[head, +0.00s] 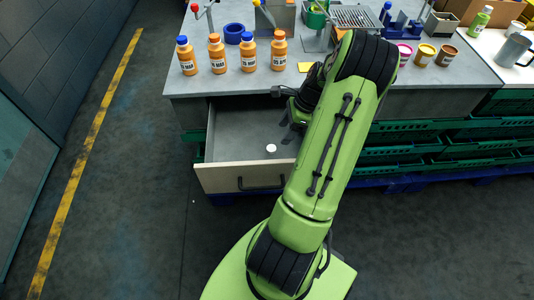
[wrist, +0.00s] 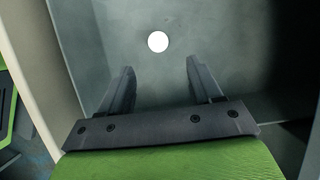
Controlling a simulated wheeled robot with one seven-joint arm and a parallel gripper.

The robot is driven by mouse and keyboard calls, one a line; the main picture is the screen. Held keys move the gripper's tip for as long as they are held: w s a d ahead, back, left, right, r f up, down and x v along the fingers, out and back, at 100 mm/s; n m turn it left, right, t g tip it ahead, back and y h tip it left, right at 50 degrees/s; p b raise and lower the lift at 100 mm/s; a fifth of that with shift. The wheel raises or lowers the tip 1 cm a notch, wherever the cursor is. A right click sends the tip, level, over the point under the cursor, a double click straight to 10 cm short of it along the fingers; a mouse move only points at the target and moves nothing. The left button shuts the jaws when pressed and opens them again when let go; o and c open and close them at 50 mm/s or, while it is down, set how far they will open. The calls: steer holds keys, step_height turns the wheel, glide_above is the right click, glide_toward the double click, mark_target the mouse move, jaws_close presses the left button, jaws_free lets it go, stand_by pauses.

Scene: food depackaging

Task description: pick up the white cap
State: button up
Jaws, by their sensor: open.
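The white cap (head: 271,148) lies on the floor of the open drawer (head: 226,178), near its front. In the wrist view the white cap (wrist: 158,41) is a bright round disc beyond the fingertips, roughly centred between them. My gripper (wrist: 158,65) is open and empty, its two dark fingers apart and not touching the cap. In the head view my green arm covers the right side of the drawer, and the fingers are hard to make out there.
Several orange bottles (head: 248,57) and a blue ring (head: 234,33) stand on the grey table (head: 205,82) above the drawer. Green crates (head: 410,150) stand below the table at right.

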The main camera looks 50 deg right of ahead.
mark_target(272, 148)
steer(key=b+x, duration=0.2)
steer(key=x, duration=0.6)
steer(key=shift+w+a+f+b, duration=0.2)
steer(key=shift+a+b, duration=0.1)
steer(key=shift+b, duration=0.05)
steer(key=shift+r, duration=0.1)
steer(key=shift+c, duration=0.3)
steer(key=c, duration=1.1)
